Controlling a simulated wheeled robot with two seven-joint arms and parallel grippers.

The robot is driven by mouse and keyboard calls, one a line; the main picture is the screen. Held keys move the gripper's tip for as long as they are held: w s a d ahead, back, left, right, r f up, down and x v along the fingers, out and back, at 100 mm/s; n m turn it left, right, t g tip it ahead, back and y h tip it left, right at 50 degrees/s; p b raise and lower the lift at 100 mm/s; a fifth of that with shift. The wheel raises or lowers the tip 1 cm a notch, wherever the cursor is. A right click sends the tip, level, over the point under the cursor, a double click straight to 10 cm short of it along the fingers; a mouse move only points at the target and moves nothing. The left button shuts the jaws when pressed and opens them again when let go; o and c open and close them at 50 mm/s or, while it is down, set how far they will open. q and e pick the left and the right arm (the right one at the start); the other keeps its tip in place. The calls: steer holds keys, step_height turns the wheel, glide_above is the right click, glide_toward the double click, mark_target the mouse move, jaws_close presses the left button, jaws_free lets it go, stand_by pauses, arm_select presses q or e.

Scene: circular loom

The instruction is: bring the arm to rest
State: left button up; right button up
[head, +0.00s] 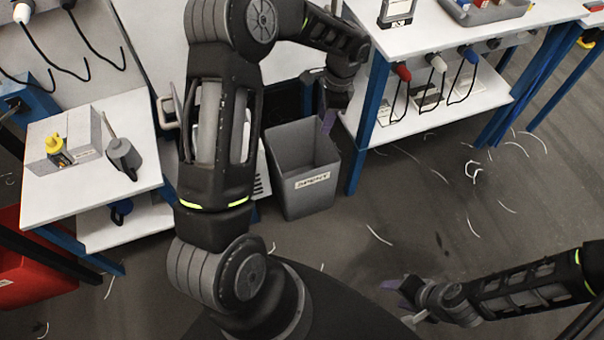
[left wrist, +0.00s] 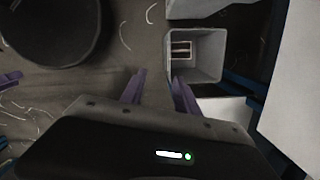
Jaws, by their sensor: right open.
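My left arm rises through the middle of the head view and bends over to the right. Its gripper (head: 328,118) hangs with purple fingers beside the upper right rim of a grey bin. In the left wrist view, the two fingers of the left gripper (left wrist: 158,90) are apart with nothing between them. My right gripper (head: 408,300) is low at the right of the head view, over the floor, open, with no object visible in it. One purple fingertip of the right gripper also shows at the left edge of the left wrist view (left wrist: 10,80).
The grey labelled bin (head: 305,185) stands on the floor; it also shows in the left wrist view (left wrist: 206,72). A white bench with a lower shelf (head: 440,110) is at right, a small table (head: 75,190) at left. Pale scraps litter the otherwise clear floor at right.

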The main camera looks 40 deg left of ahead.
stand_by(0.6)
arm_select(q)
steer(key=s+d+f+n+t+h, duration=0.1)
steer(key=d+f+n+t+h, duration=0.15)
steer(key=d+f, duration=0.4)
steer(key=s+d+f+n+t+h, duration=0.15)
steer(key=d+f+n, duration=0.25)
steer(key=d, duration=0.5)
steer(key=s+d+f+n+g, duration=0.1)
steer(key=s+d+f+n, duration=0.1)
steer(key=s, duration=0.9)
steer(key=s+d+f+n+g+h, duration=0.1)
steer(key=s+d+f+n, duration=0.2)
steer(key=s, duration=0.8)
step_height(320, 180, down, 2)
steer(key=d, duration=0.3)
steer(key=shift+h, duration=0.3)
